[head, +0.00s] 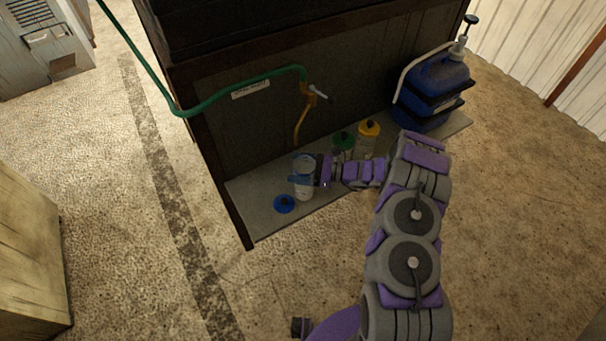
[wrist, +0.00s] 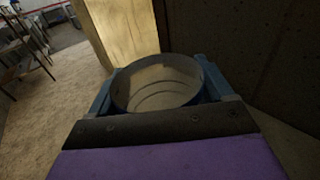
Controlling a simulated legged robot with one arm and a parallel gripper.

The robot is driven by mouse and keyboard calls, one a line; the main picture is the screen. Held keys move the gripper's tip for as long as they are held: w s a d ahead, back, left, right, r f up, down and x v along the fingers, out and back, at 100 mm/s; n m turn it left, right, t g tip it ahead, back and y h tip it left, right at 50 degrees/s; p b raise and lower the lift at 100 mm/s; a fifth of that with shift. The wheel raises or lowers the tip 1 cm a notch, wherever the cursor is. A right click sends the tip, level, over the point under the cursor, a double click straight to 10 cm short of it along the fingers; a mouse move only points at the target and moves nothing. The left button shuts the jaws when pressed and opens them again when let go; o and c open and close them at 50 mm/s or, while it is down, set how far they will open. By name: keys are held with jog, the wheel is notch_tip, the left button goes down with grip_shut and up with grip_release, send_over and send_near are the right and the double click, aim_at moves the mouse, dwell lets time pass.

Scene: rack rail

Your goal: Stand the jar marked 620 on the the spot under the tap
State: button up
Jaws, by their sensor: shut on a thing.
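My gripper (head: 305,181) is shut on a pale, open-topped jar (head: 303,192). In the wrist view the jar (wrist: 160,88) shows its round mouth between my two blue fingers (wrist: 160,95), and it looks empty. No number is readable on it. The jar appears upright, below and close to the tap's spout; I cannot tell whether its base touches the shelf. The orange tap (head: 308,94) with a grey lever is on the dark panel, its spout bending down. The spot under it is not clearly distinguishable.
A blue lid-like piece (head: 284,204) lies on the grey shelf (head: 256,216), front left of the jar. A green-lidded jar (head: 343,143) and a yellow-lidded jar (head: 369,131) stand right. A blue pump container (head: 432,92) stands at the right end. A green hose (head: 235,91) runs to the tap.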

jog(key=shift+w+a+f+b, duration=0.1)
jog(key=shift+w+a+b, duration=0.1)
jog(key=shift+w+a, duration=0.35)
jog(key=shift+w+a+b, duration=0.25)
jog(key=shift+w+a, duration=0.15)
jog(key=shift+w, duration=0.4)
jog(key=shift+w+a+f+b, duration=0.1)
jog(key=shift+w+a+b, duration=0.1)
jog(key=shift+w+a, duration=0.35)
jog(key=shift+w+d+r, duration=0.1)
jog(key=shift+f, duration=0.5)
jog(key=o, duration=1.3)
jog(key=shift+d, duration=0.1)
jog(key=d+p, duration=0.1)
jog(key=d, duration=0.6)
jog(key=shift+s+d, duration=0.2)
jog(key=shift+s, duration=0.15)
